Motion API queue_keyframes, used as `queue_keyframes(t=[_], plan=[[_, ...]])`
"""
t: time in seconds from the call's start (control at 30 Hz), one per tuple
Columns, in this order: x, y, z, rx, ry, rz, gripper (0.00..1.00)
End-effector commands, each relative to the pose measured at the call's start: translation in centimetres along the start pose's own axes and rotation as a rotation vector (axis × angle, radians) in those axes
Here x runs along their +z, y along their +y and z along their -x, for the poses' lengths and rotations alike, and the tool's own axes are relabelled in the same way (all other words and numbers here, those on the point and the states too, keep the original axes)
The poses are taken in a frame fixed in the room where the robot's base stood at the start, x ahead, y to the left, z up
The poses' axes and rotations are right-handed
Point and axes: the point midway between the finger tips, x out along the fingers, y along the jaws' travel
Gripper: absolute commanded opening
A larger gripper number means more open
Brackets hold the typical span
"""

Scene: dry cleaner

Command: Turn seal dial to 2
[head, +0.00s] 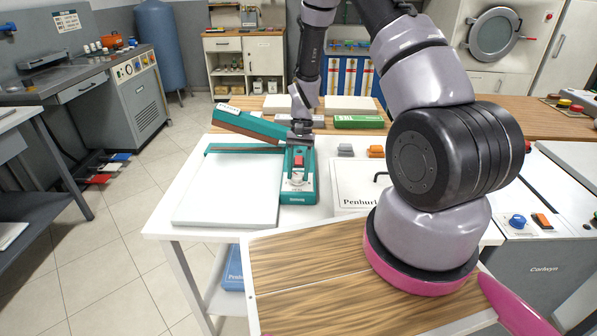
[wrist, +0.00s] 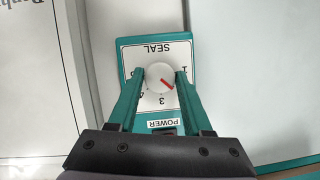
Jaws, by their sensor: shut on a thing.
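The teal heat sealer (head: 297,192) sits on the white table with its long arm (head: 252,124) raised. Its white seal dial (wrist: 160,76) is on a white plate under the word SEAL, upside down in the wrist view. The dial's red mark points to the lower right, between the 3 at the bottom and the 1 at the right. The numeral there is hidden by a finger. My gripper (wrist: 160,74) is shut on the dial, one teal finger on each side. In the head view my gripper (head: 298,162) reaches down over the sealer's front end.
A white pad (head: 225,190) lies left of the sealer. A labelled white box (head: 352,197) is to the right, with grey (head: 345,150) and orange (head: 376,151) blocks behind it. A green box (head: 358,122) lies on the wooden counter behind. The POWER switch (wrist: 164,131) is near the fingers.

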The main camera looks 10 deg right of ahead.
Motion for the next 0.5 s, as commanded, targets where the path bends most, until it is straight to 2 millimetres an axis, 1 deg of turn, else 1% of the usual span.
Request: queue_keyframes(t=[0.23,0.5], plan=[[-0.01,-0.07,0.01,0.028,0.001,0.069,0.0],[-0.03,-0.06,0.02,0.035,0.001,0.085,0.0]])
